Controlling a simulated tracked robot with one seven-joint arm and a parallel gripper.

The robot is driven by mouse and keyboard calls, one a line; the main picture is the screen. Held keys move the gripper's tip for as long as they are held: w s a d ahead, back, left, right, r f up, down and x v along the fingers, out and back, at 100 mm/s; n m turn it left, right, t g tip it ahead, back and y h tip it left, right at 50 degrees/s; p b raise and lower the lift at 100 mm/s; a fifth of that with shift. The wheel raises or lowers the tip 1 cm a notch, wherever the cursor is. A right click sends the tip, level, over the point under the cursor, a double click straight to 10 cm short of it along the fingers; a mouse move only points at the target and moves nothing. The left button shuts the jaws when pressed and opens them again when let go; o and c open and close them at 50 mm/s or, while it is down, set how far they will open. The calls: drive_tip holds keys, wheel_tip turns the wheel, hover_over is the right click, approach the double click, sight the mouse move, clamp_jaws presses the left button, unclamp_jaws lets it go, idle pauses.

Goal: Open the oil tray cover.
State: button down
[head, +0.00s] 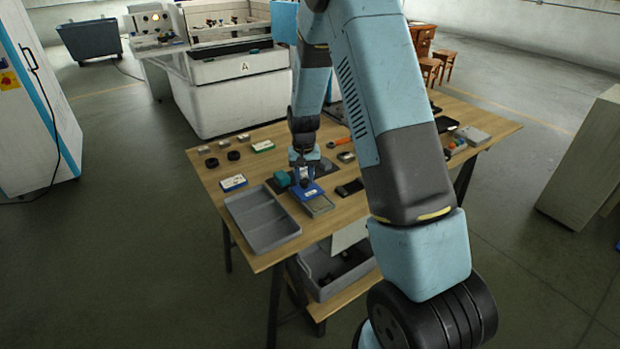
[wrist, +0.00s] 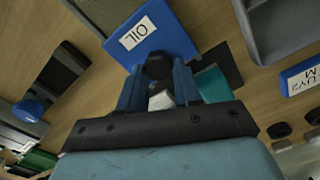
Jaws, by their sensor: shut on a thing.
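The oil tray cover (wrist: 150,38) is a blue plate with a white OIL label and a black knob (wrist: 158,66). In the head view the cover (head: 307,192) lies near the front of the wooden table. A grey strip of the oil tray (head: 320,207) shows at its front right; the same grey part (wrist: 108,12) shows beyond the cover in the wrist view. My gripper (head: 303,176) is above the cover, its blue fingers (wrist: 157,78) shut on the knob from both sides. I cannot tell whether the cover is raised.
A grey divided tray (head: 250,224) stands left of the cover. A teal block (head: 281,179) sits close beside my gripper, also in the wrist view (wrist: 213,85). A blue labelled box (head: 233,183) and a black flat item (head: 349,188) lie nearby.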

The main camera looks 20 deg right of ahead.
drive_tip(key=c, duration=0.8)
unclamp_jaws()
wheel_tip(320, 180, up, 14)
drive_tip(key=shift+f, duration=0.2)
